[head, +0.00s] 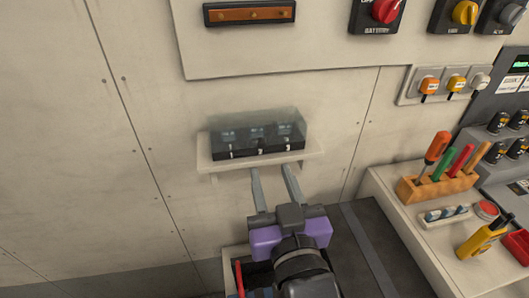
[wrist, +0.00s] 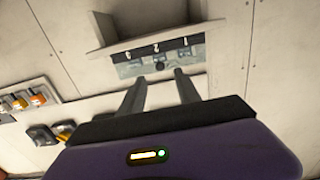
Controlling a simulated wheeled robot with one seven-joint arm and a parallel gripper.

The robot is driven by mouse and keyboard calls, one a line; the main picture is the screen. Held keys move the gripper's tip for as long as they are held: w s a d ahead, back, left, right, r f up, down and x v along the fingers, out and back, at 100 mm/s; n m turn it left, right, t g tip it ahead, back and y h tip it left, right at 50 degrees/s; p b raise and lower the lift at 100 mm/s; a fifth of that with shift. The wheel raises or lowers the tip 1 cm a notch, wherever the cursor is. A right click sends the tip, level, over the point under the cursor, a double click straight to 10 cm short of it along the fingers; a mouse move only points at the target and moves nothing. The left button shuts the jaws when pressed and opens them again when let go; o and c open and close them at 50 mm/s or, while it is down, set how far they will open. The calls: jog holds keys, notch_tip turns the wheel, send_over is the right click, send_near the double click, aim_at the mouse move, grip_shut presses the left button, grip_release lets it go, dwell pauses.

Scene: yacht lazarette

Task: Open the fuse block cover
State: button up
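The fuse block (head: 258,150) is a black unit numbered 1, 2, 3 on a small pale wall shelf (head: 214,160). Its clear, smoky cover (head: 270,118) sits over it and looks closed. In the wrist view the fuse block (wrist: 150,48) appears upside down, with a small dark round spot between my fingertips. My gripper (head: 270,168) is open, its two grey fingers apart and pointing up at the shelf from below and in front. It also shows in the wrist view (wrist: 160,77), with nothing between the fingers. Contact with the cover cannot be told.
A wooden strip (head: 250,14) and rotary switches (head: 382,10) are on the wall panel above. A counter at right holds an orange tool rack (head: 432,187) and a yellow tool (head: 478,240). The wall left of the shelf is bare.

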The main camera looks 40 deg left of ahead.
aim_at(262, 147)
jog(key=p+x, duration=0.1)
jog(key=x, duration=0.6)
jog(key=shift+w+a, duration=0.1)
jog(key=shift+w, duration=0.1)
grip_shut()
dwell(1.2)
